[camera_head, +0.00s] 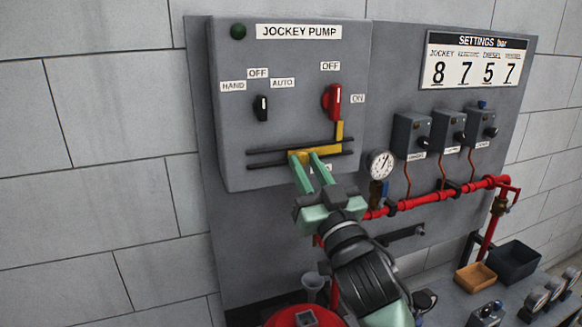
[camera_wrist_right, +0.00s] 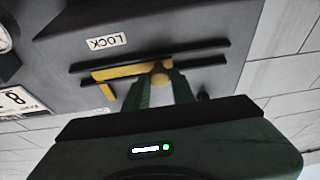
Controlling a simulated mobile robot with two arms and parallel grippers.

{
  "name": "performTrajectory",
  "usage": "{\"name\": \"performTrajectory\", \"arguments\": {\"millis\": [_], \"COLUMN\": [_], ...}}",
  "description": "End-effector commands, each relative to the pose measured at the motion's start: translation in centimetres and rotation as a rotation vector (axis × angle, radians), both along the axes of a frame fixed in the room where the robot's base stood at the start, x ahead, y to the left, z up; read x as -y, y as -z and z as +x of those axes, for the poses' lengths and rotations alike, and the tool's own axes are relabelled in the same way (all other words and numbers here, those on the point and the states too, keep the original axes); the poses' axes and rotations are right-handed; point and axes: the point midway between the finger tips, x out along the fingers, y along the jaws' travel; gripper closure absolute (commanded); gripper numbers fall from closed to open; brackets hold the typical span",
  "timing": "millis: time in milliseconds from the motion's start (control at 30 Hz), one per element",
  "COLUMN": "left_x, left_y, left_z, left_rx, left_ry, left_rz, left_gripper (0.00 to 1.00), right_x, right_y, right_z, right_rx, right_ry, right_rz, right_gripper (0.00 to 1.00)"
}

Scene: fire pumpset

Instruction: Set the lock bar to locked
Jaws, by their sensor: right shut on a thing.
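The yellow lock bar (camera_head: 328,150) sits between two dark rails on the grey jockey pump panel (camera_head: 230,140). Its upright end stands at the right, just below the red switch (camera_head: 333,101). My right gripper (camera_head: 306,157) is shut on the bar's knob, toward the left part of the bar. In the right wrist view the lock bar (camera_wrist_right: 125,71) lies between the rails, and the fingertips close on its round knob (camera_wrist_right: 160,78). The LOCK label (camera_wrist_right: 106,42) shows there; in the head view the gripper partly covers it. My left gripper is not in view.
A black selector (camera_head: 261,107) is on the panel's left. A pressure gauge (camera_head: 381,164) and red pipe (camera_head: 440,197) stand right of my arm. Bare wall is left of the panel.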

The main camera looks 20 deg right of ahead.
Motion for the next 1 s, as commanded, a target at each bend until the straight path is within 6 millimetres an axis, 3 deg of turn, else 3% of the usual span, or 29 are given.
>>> {"name": "performTrajectory", "arguments": {"millis": [267, 300, 367, 733, 1000], "left_x": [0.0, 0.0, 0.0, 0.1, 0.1], "left_y": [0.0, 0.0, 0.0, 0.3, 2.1], "left_z": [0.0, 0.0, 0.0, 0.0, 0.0], "left_rx": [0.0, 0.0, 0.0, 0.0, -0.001], "left_ry": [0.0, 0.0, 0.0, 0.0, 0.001], "left_rz": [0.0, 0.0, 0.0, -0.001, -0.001], "left_gripper": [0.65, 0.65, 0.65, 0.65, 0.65], "right_x": [0.5, 0.5, 0.5, 0.4, 0.6], "right_y": [0.1, 0.1, 0.1, 0.3, 2.3], "right_z": [0.1, 0.1, 0.1, -0.4, -4.3], "right_rx": [-0.003, -0.003, -0.003, -0.001, -0.002], "right_ry": [0.008, 0.009, 0.008, 0.005, 0.006], "right_rz": [0.001, 0.0, 0.001, 0.001, 0.001], "right_gripper": [1.0, 0.67, 0.55, 0.55, 0.55]}}
